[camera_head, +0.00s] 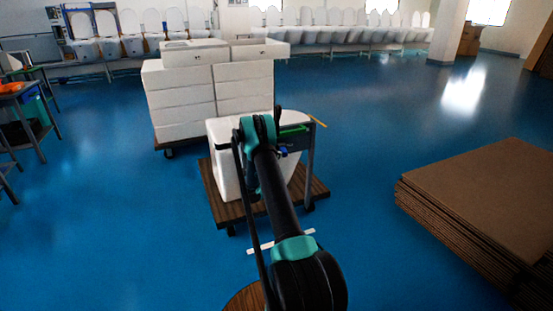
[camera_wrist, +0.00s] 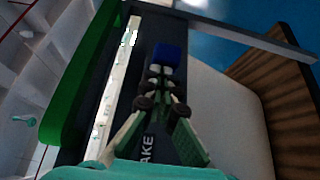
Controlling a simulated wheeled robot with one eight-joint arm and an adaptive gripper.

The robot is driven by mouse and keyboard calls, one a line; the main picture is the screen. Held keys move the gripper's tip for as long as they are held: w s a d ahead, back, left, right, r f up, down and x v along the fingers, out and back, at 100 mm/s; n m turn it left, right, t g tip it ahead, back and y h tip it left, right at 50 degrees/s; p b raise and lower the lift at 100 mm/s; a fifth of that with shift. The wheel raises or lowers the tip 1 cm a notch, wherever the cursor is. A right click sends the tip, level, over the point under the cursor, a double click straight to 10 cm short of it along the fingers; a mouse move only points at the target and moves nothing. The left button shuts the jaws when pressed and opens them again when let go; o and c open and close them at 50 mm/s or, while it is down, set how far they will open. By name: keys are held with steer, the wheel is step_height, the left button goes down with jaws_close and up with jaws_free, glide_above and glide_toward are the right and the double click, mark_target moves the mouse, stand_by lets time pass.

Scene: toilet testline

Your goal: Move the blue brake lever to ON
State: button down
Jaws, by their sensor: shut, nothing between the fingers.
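The blue brake lever (camera_wrist: 166,55) shows as a small blue block on a dark panel (camera_wrist: 187,120) in the wrist view. Part of the word "BRAKE", the letters "AKE", is readable on the panel. My gripper (camera_wrist: 161,72) is shut and empty, with its fingertips right at the near side of the blue block; whether they touch it I cannot tell. In the head view a small blue spot (camera_head: 283,153) shows beside my arm at the cart's handle end. My arm hides most of the panel and gripper there.
A green bar (camera_wrist: 82,75) and a pale strip run along the panel's left side. The wooden-decked cart (camera_head: 228,211) carries a white block (camera_head: 222,160). Stacked white boxes (camera_head: 180,95) stand behind it. Brown sheets (camera_head: 480,185) lie at right. Blue floor between is clear.

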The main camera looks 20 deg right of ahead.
mark_target(285, 156)
steer(key=shift+s+d, duration=0.4)
steer(key=shift+d, duration=0.5)
steer(key=shift+s+d, duration=0.4)
steer(key=shift+d, duration=2.3)
steer(key=shift+d, duration=0.1)
